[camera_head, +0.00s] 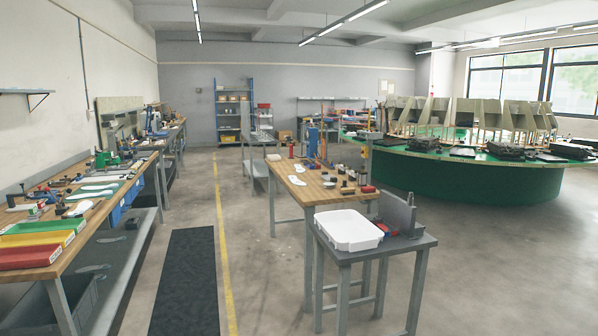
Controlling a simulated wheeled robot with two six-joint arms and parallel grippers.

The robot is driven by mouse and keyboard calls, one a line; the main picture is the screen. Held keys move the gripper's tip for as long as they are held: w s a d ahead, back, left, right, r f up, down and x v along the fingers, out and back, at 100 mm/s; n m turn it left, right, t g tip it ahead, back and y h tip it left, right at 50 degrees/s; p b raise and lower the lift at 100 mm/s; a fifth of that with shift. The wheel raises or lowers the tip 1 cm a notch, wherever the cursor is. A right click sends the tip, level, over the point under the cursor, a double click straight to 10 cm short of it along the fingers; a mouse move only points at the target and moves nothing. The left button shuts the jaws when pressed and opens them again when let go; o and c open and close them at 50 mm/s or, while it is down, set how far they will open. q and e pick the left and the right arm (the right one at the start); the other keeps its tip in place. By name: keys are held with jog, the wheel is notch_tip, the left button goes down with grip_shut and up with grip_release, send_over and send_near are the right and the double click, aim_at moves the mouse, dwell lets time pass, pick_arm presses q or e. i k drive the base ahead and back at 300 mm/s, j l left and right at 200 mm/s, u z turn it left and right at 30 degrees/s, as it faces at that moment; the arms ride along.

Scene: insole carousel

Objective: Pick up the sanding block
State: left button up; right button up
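I cannot single out the sanding block with certainty. Several small dark and tan blocks (347,187) and a small red piece (367,189) lie near the front end of the middle wooden table (309,191). More small tools and parts (62,192) lie on the long left workbench (100,216). They are too small to tell apart from here. Neither of my grippers is in view.
A white tray (348,246) sits on a grey stand (346,257) in front of the middle table. Red, yellow and green trays (37,239) line the left bench's near end. A green carousel (463,184) fills the right. The aisle with a dark mat (188,275) is clear.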

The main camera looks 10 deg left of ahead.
aim_at(366, 189)
jog(key=i+j+u, duration=0.3)
jog(key=i, duration=0.3)
jog(key=i+j+u, duration=0.3)
jog(key=i, duration=0.3)
jog(key=i+u, duration=0.3)
jog(key=i, duration=0.3)
jog(key=i+j, duration=0.1)
jog(key=i, duration=3.9)
jog(key=i+z, duration=0.45)
jog(key=i+j+z, duration=0.15)
jog(key=i+z, duration=0.3)
jog(key=i+j+z, duration=0.4)
jog(key=i, duration=0.15)
jog(key=l, duration=0.1)
